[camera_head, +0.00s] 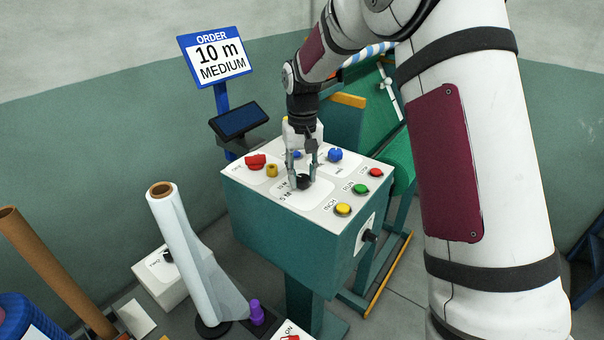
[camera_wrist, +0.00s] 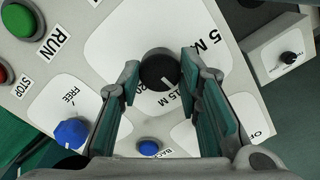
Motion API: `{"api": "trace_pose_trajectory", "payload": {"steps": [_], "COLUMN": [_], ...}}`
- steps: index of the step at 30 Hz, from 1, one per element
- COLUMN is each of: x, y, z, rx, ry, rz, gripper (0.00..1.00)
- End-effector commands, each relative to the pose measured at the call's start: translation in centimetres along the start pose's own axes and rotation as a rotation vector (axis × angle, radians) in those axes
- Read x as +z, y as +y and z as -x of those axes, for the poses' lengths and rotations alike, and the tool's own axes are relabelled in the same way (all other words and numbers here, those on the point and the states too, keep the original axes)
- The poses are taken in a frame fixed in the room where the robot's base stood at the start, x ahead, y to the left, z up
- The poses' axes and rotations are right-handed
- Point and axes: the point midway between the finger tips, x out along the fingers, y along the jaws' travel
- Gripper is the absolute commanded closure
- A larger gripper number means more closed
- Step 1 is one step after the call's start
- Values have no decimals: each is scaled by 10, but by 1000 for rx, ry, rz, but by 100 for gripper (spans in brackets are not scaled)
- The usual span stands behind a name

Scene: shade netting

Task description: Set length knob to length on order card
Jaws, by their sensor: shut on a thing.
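The order card (camera_head: 215,57) stands behind the control box and reads "ORDER 10 m MEDIUM". The black length knob (camera_head: 303,182) sits on a white panel on top of the box; it also shows in the wrist view (camera_wrist: 160,70). My gripper (camera_head: 302,177) comes down from above and is shut on the knob, one finger on each side, as the wrist view (camera_wrist: 163,77) also shows. The knob's white mark faces the lower side in the wrist view. "5 M" is legible at upper right and "15 M" below the knob; other lettering is partly hidden by the fingers.
A red knob (camera_head: 256,161), a blue knob (camera_head: 335,155) and yellow (camera_head: 343,209), green (camera_head: 361,189) and red (camera_head: 375,172) buttons surround the panel. A black side knob (camera_head: 369,236) sticks out of the box. A plastic film roll (camera_head: 186,245) stands in front left.

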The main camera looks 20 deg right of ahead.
Motion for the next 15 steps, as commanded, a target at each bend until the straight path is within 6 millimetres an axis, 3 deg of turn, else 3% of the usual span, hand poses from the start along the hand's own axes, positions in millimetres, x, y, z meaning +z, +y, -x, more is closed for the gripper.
{"api": "trace_pose_trajectory", "payload": {"steps": [15], "x": [-1], "y": [0], "z": [1], "rx": [0], "ry": [3], "rz": [290], "gripper": [96]}}
